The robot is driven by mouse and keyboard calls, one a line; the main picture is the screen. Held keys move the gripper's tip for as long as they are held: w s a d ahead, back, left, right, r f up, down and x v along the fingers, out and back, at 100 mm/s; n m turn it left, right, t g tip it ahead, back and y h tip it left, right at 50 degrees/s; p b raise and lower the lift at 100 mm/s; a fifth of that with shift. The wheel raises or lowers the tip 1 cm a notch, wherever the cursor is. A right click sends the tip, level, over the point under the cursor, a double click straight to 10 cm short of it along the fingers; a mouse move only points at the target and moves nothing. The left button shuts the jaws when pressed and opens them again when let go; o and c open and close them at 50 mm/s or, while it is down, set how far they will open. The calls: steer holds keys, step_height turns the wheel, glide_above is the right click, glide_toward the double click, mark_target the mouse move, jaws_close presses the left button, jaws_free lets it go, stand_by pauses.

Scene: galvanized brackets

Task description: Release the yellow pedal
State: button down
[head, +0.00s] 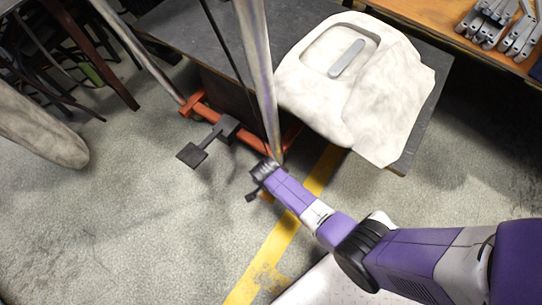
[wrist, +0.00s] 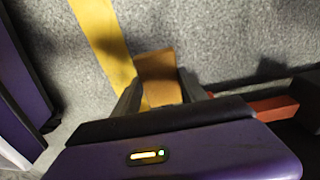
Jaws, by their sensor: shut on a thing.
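The yellow pedal (wrist: 158,72) shows as an orange-yellow block between the two fingers of my gripper (wrist: 160,90) in the wrist view. My gripper is shut on it, and the fingers hide its lower sides. In the head view my gripper (head: 256,190) reaches low beside the foot of a metal post. Only a small yellow-orange bit of the pedal (head: 266,196) shows there, just below the gripper. How the pedal joins the frame is hidden.
A black pedal (head: 192,155) stands left on the orange-red frame (head: 200,105). The metal post (head: 260,75) rises close to my gripper. A dark table (head: 185,30) with a pale moulded piece (head: 350,85) is behind.

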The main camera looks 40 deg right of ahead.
steer(key=shift+d+r+y, duration=0.2)
steer(key=shift+r+y, duration=0.15)
steer(key=shift+y, duration=0.05)
steer(key=c, duration=0.6)
jaws_free()
steer(key=shift+a+r+p, duration=0.2)
steer(key=shift+r+p, duration=2.25)
steer(key=shift+r, duration=1.4)
